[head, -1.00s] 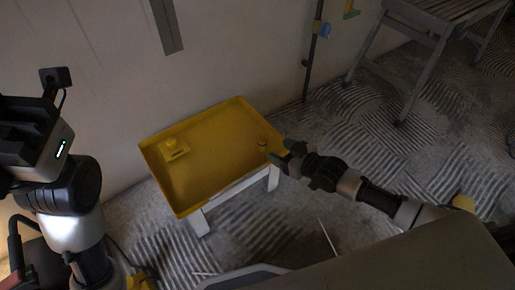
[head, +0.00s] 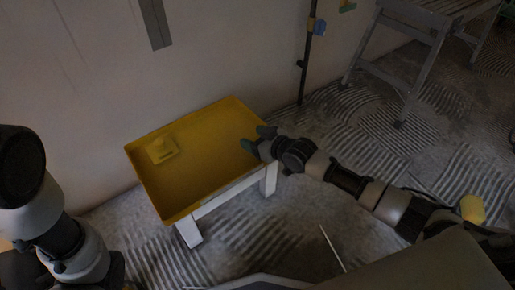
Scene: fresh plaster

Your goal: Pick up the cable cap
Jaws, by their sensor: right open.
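My right gripper (head: 257,139) is open at the right end of the yellow tray (head: 191,190), with its greenish fingertips over the tray's right corner. A small round thing, which may be the cable cap, showed at that corner earlier. Now I cannot make it out; the gripper seems to cover it. I cannot tell whether the fingers are around it or touching it. My left arm stands at the left edge of the view, and its gripper does not show.
A yellow block with a knob (head: 162,150) sits in the tray's left part. The tray rests on a white-legged stand (head: 188,233) by the wall. A grey trestle (head: 416,66) and a dark upright pole (head: 306,60) stand behind. The middle of the tray is clear.

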